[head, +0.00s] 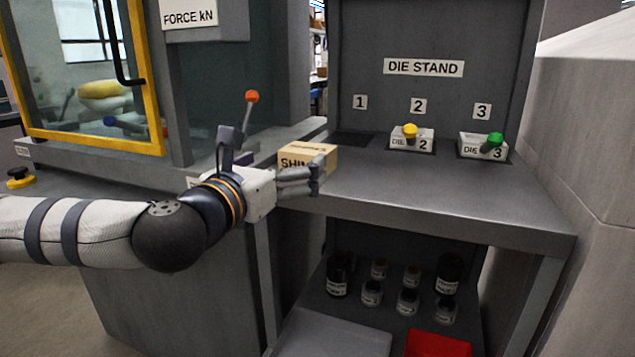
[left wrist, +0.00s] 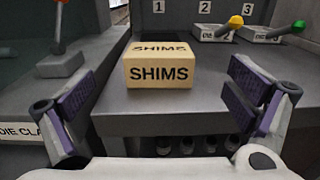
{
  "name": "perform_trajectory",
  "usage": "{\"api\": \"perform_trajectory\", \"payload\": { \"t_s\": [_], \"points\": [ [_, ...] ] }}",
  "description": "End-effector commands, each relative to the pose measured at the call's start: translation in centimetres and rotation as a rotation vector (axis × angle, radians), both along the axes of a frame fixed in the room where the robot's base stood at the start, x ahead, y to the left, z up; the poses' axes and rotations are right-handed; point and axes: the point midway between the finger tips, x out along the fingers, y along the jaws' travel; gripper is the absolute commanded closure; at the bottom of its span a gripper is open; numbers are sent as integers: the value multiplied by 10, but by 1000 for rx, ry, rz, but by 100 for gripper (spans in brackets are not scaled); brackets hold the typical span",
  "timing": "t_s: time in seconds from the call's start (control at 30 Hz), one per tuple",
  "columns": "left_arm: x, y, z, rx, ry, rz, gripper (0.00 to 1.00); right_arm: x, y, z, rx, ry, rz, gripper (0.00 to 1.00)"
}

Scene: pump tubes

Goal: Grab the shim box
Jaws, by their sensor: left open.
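The shim box (head: 321,153) is a tan box marked SHIMS. It sits near the left front edge of the grey die stand shelf, partly hidden behind my left gripper in the head view. In the left wrist view the shim box (left wrist: 159,71) stands upright, ahead of and between the spread fingers. My left gripper (head: 318,178) is open and empty, just in front of the box. Its two fingers also show in the left wrist view (left wrist: 165,100), one on each side, apart from the box. My right gripper is not in view.
Die 2 (head: 411,143) with a yellow knob and die 3 (head: 483,149) with a green knob stand at the back right. A lever with an orange knob (head: 251,97) rises behind my left wrist. Several jars and a red tray (head: 436,345) are below. The shelf's right part is clear.

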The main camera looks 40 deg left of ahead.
Motion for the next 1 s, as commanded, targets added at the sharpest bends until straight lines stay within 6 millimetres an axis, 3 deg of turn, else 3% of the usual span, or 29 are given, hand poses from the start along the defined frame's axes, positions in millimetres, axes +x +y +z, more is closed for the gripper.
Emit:
{"api": "perform_trajectory", "payload": {
  "t_s": [0.1,0.27,0.5,0.77,0.8,1.0],
  "points": [
    [27,5,-2,3,4,0,2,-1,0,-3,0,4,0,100],
    [46,9,-1,3,3,-2,2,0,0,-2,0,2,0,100],
    [88,18,-4,4,4,-3,2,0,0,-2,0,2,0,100],
    [96,20,-4,2,4,-4,2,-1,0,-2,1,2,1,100],
    [96,20,-4,2,4,-4,4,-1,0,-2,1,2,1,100],
    [96,20,-4,3,4,-4,49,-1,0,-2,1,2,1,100]
  ]
}}
